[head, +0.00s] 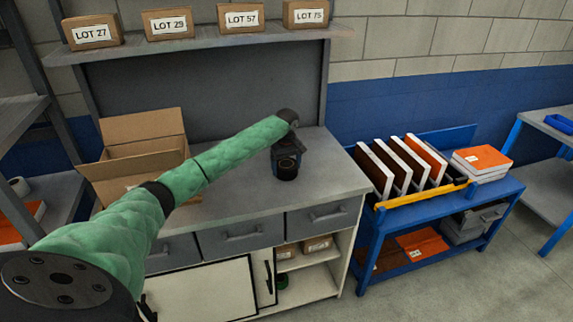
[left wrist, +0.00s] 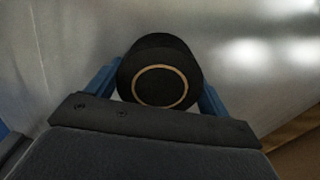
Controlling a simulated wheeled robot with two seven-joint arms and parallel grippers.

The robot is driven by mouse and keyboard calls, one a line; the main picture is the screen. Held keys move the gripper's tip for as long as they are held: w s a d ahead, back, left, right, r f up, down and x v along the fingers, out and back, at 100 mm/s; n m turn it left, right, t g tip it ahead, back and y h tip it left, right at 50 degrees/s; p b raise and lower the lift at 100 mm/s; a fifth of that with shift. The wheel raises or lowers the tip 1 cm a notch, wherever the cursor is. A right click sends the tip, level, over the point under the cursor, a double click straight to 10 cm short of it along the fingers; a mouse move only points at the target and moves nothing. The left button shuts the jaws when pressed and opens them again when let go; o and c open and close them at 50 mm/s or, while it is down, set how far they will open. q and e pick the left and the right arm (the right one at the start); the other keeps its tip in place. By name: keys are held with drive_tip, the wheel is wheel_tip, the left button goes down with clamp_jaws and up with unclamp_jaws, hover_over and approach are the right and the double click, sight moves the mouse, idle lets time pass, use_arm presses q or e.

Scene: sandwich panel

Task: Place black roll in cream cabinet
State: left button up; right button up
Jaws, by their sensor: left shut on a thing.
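The black roll (head: 287,170) is upright at the grey worktop, below my left gripper (head: 286,158). In the left wrist view the black roll (left wrist: 160,72), with a tan ring on its end, sits between the two blue fingers of my left gripper (left wrist: 162,85), which is shut on it. I cannot tell whether the roll touches the worktop. The cream cabinet (head: 346,243) is under the worktop, below a row of grey drawers. Its right part is open and shows a shelf; a cream door panel (head: 205,288) covers the left part. My right gripper is not in view.
An open cardboard box (head: 142,128) stands on the worktop at left. A blue rack (head: 400,215) with panels stands at right. Lot boxes (head: 241,17) line the upper shelf.

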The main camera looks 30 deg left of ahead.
use_arm(q)
drive_tip(key=shift+f, duration=0.15)
drive_tip(key=o, duration=0.9)
drive_tip(key=shift+o, duration=0.2)
